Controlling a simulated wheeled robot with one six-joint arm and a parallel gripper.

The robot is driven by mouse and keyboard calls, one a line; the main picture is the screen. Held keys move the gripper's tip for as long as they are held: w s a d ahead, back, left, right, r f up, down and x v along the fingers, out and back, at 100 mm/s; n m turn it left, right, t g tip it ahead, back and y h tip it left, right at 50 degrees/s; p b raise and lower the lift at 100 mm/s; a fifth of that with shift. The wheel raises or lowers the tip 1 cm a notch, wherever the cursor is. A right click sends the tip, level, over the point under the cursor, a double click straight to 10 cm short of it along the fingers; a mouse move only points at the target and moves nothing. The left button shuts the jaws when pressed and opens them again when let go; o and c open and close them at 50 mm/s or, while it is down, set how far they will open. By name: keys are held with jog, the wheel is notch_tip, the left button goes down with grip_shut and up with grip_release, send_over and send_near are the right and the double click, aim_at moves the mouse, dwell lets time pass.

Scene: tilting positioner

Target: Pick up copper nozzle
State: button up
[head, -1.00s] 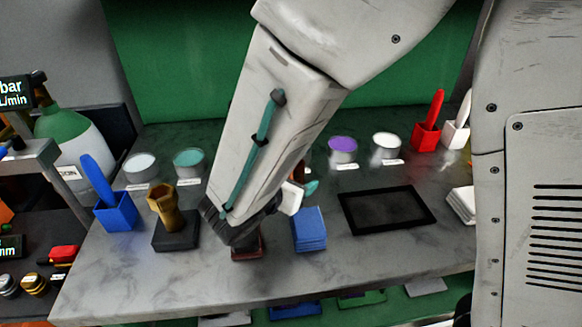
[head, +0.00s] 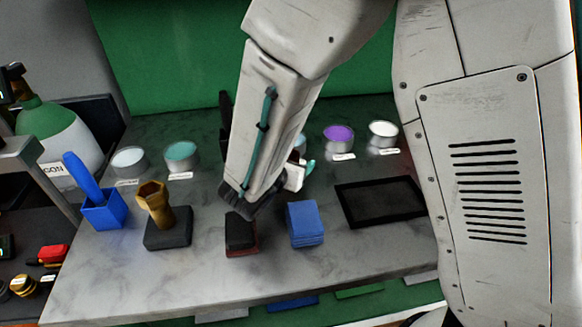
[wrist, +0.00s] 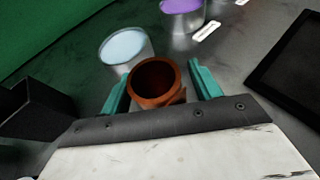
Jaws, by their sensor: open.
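The copper nozzle (wrist: 158,80) shows in the wrist view as a round, hollow, reddish-brown piece with its open top toward the camera. My gripper (wrist: 161,90) is open, with one teal finger on each side of the nozzle. The left finger looks close to it and there is a gap on the right; I cannot tell whether either touches. In the head view my gripper's teal tip (head: 309,168) shows beside my arm, which hides the copper nozzle. A brass-coloured nozzle (head: 154,203) stands on a dark block at the left of the table.
Cups with pale blue (wrist: 123,47) and purple (head: 339,134) contents stand behind the gripper. A black tray (head: 381,202) lies to the right. A blue stack (head: 305,224) and a black-and-red block (head: 240,234) are nearer the front. A dark block (wrist: 34,108) is at left in the wrist view.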

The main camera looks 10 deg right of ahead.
jog(key=c, duration=1.2)
jog(key=shift+r, duration=0.15)
